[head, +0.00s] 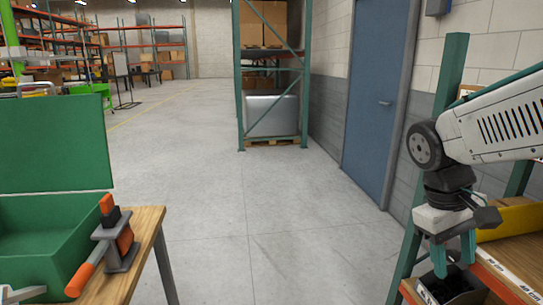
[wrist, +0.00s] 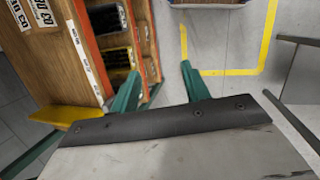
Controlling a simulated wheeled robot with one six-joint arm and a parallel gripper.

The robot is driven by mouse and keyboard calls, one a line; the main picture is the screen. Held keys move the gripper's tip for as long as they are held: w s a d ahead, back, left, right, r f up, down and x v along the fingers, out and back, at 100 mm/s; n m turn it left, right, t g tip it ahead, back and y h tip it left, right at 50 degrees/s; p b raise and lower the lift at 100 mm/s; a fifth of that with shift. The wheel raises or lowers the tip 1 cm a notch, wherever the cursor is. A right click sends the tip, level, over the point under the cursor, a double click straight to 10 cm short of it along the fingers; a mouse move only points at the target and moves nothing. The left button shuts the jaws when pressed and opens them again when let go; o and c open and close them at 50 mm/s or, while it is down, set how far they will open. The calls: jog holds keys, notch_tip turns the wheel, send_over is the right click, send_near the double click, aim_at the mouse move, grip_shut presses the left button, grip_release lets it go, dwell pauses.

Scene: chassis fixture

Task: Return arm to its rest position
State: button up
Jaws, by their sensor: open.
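My gripper (head: 453,262) is at the right of the head view, pointing down beside the shelf unit. Its two teal fingers are apart with nothing between them. My white and black arm comes in from the right edge of the head view and bends down at the wrist.
A wooden shelf unit (head: 525,255) with labelled bins (wrist: 119,55) and a yellow bin (head: 512,222) stands close to my gripper. A green box (head: 50,215) and an orange-handled clamp (head: 118,245) are on a table at left. The middle floor (head: 240,200) is clear.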

jog(key=s+a+m+t+y, duration=0.2)
jog(key=s+a+t+y, duration=0.1)
jog(key=s, duration=0.8)
jog(key=shift+s+a+r, duration=0.25)
jog(key=shift+a+r, duration=0.2)
jog(key=shift+a, duration=0.45)
